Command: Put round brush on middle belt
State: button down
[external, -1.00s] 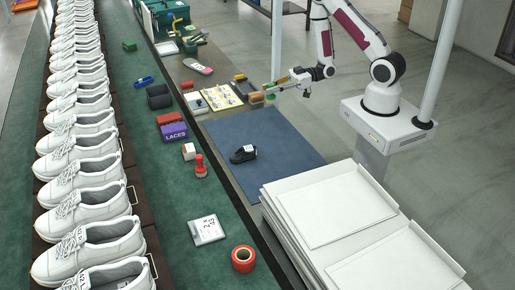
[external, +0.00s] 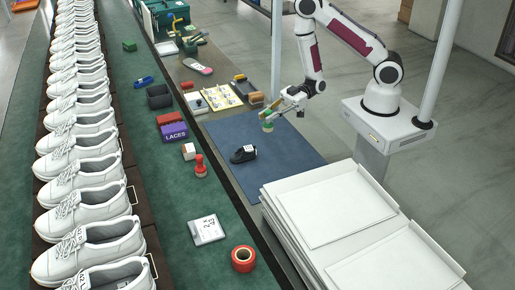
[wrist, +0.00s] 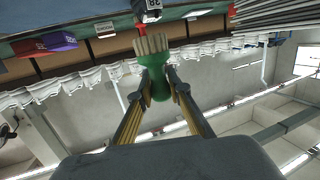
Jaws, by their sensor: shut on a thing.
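The round brush (external: 268,122) has a green handle and pale bristles. In the wrist view the brush (wrist: 157,88) is clasped between both fingers, bristles pointing away from the palm. My gripper (external: 272,116) is shut on it, above the far right part of the blue mat. The green belt surface (external: 165,200) runs between the row of white shoes and the bench with the mat. The brush is to the right of this green surface, apart from it.
The green surface bears lace boxes (external: 173,130), a red stamp (external: 200,167), a scale (external: 206,230) and a red tape roll (external: 243,259). Stacked white trays (external: 330,205) stand at the front right. Bare green patches lie between the objects.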

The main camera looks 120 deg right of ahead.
jog(key=w+a+n+g+y, duration=0.1)
jog(key=a+n+y, duration=0.1)
jog(key=a, duration=0.8)
jog(key=shift+f+y, duration=0.35)
jog(key=shift+y, duration=0.15)
jog(key=shift+d, duration=0.2)
jog(key=d, duration=0.3)
jog(key=d+r+m+h, duration=0.1)
jog(key=d, duration=0.1)
jog(key=d+h, duration=0.1)
jog(key=d, duration=0.2)
jog(key=shift+s+d+r+m+t, duration=0.3)
jog(key=shift+d, duration=0.05)
jog(key=s+d+n+y, duration=0.1)
jog(key=s+d, duration=0.3)
jog(key=s, duration=0.1)
jog(key=shift+s+d+r+n+g+y, duration=0.15)
jog(key=shift+d+r+n+g+y, duration=0.15)
jog(key=shift+r+g+y, duration=0.15)
jog(key=shift+f, duration=0.15)
jog(key=shift+f, duration=2.75)
jog(key=shift+f, duration=0.15)
